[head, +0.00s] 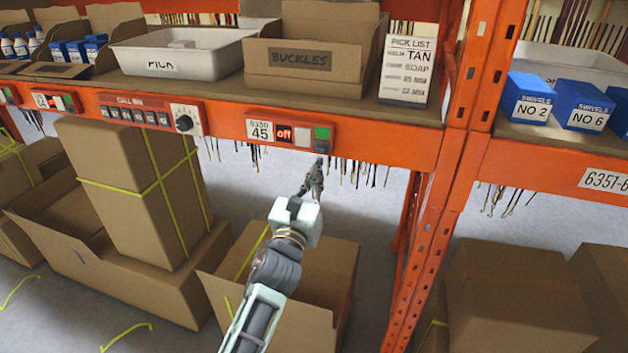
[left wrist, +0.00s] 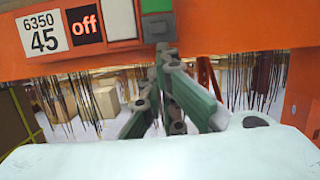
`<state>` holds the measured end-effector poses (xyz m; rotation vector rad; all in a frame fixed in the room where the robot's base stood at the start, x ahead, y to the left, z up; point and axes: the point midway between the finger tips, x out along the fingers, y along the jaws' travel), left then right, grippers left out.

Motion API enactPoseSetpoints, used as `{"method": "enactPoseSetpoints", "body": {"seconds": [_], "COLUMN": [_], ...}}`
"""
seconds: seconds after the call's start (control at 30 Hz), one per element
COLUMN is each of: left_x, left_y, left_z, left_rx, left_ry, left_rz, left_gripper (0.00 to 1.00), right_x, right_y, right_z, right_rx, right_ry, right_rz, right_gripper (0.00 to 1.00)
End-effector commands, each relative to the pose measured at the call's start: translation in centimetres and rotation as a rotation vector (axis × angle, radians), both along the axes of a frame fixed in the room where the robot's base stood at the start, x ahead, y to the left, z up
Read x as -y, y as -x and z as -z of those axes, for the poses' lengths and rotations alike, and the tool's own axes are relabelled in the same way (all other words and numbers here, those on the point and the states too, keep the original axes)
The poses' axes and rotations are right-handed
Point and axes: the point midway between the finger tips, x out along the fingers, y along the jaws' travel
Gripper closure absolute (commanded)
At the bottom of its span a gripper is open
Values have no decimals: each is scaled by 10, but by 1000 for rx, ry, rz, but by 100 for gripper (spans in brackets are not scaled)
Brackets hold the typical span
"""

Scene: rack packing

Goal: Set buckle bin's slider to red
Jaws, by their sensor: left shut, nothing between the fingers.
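The buckle bin (head: 301,60) is an open cardboard box labelled BUCKLES on the shelf. On the orange beam below it is a red module with the label 6350 45 (head: 260,131), a display (head: 284,133) reading "off" and a pale square (head: 303,136). At its right end is the slider (head: 322,139), green above and dark below. It also shows at the top of the left wrist view (left wrist: 157,6), partly cut off. My left gripper (head: 318,162) is shut and empty, its tips just under the slider's dark lower part; I cannot tell whether they touch. They also show in the left wrist view (left wrist: 164,48).
A CALL BIN panel (head: 150,113) with a dial sits left on the beam. Dark strands (head: 365,172) hang under the shelf. An orange upright (head: 440,200) stands to the right. Open cartons (head: 330,262) stand below my left arm. A pick list card (head: 408,70) stands beside the bin.

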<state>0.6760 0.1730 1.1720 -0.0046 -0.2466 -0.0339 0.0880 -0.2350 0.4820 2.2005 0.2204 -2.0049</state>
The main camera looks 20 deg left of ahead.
Motion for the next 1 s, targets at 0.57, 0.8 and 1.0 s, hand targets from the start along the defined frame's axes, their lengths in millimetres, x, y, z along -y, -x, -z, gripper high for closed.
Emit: {"method": "enactPoseSetpoints", "body": {"seconds": [0.57, 0.8, 1.0], "left_x": [0, 0, 0], "left_y": [0, 0, 0], "left_z": [-19, -43, -44], "left_rx": [1, 0, 1], "left_ry": [-2, -2, -1], "left_rz": [0, 0, 0], "left_gripper": [100, 100, 100], "right_x": [0, 0, 0], "right_y": [0, 0, 0], "right_z": [-15, -34, -33], "right_rx": [0, 0, 0], "right_ry": [0, 0, 0], "right_rz": [0, 0, 0], "right_gripper": [60, 60, 60]}}
